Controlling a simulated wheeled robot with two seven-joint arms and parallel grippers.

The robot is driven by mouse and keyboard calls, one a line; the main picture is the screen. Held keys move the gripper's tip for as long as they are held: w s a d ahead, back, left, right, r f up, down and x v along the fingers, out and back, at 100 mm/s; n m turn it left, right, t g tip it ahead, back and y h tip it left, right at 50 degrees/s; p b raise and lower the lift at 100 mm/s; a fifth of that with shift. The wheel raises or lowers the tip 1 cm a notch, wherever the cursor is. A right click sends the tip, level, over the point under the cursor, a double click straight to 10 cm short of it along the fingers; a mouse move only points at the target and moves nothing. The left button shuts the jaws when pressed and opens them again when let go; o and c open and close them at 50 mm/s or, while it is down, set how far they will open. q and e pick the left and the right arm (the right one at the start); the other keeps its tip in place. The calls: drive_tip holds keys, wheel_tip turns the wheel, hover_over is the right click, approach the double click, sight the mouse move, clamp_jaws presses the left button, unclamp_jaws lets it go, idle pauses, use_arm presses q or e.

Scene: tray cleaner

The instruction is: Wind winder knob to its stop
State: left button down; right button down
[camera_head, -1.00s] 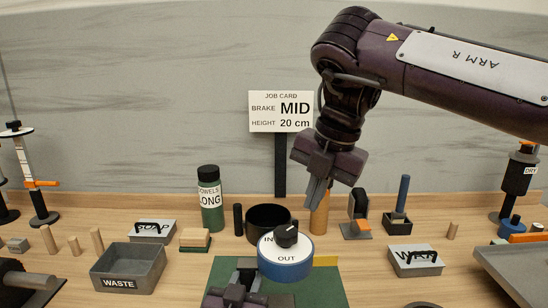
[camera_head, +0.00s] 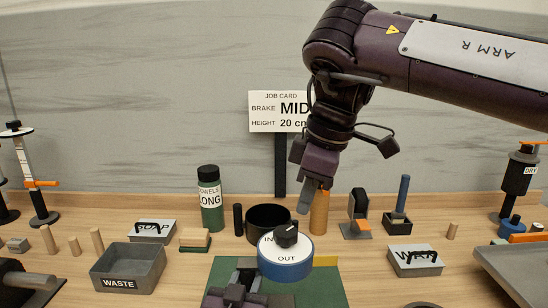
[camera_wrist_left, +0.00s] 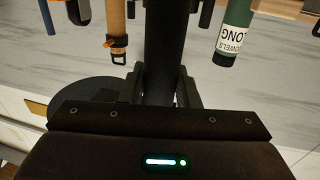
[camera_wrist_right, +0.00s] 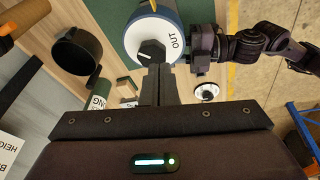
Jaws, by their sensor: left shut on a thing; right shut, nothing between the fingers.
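The winder is a blue drum (camera_head: 286,270) with a white top marked OUT and a black knob (camera_head: 287,235) with a white pointer line. It also shows in the right wrist view, with its knob (camera_wrist_right: 151,52) just beyond the fingertips. My right gripper (camera_head: 304,208) is shut and empty, pointing down a little above and behind the knob, apparently not touching. My left gripper (camera_head: 236,292) is low at the drum's left.
A black round bowl (camera_head: 268,220) and an orange-brown cylinder (camera_head: 320,222) stand behind the winder. The job card (camera_head: 281,112) reads MID, 20 cm. Table right of the winder is fairly clear.

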sight(286, 236)
drive_tip(key=shift+s+a+f+m, duration=0.15)
drive_tip(key=shift+f+m, duration=0.7)
drive_tip(key=shift+f, duration=0.9)
drive_tip(key=shift+s+f+m, duration=0.1)
drive_tip(key=shift+f+m, duration=0.75)
drive_tip(key=shift+f, duration=0.85)
drive_tip(key=shift+w+a, duration=0.15)
drive_tip(key=shift+w, duration=0.05)
drive_tip(key=shift+w, duration=0.15)
drive_tip(key=shift+w+d, duration=0.4)
drive_tip(key=shift+d, duration=0.05)
drive_tip(key=shift+w+d, duration=0.2)
drive_tip(key=shift+w, duration=0.2)
drive_tip(key=shift+w, duration=0.3)
